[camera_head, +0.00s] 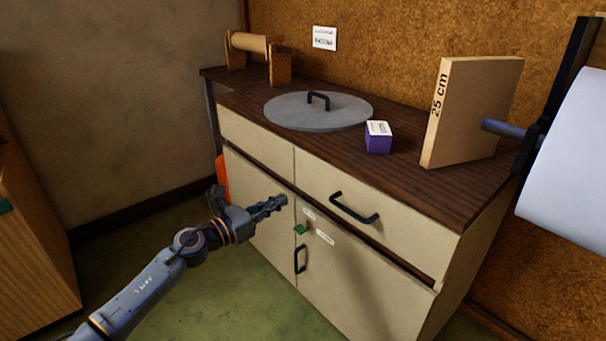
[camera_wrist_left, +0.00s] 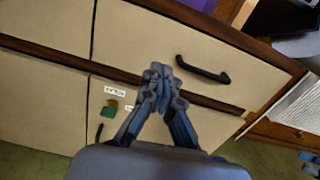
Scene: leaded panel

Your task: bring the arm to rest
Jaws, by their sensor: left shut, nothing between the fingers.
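My left arm comes in from the lower left in the head view. Its gripper (camera_head: 274,204) is shut and empty, in front of the beige cabinet (camera_head: 258,215), near its upper drawers. In the left wrist view the fingertips (camera_wrist_left: 157,75) are together, with the cabinet front behind them. The black drawer handle (camera_head: 354,208) is to the right of the gripper, apart from it in the picture; it also shows in the left wrist view (camera_wrist_left: 202,70).
On the dark wooden top (camera_head: 400,188) are a grey round lid (camera_head: 290,112), a purple box (camera_head: 378,140) and a tan "25 cm" board (camera_head: 470,110). Green floor (camera_head: 165,235) is open at left.

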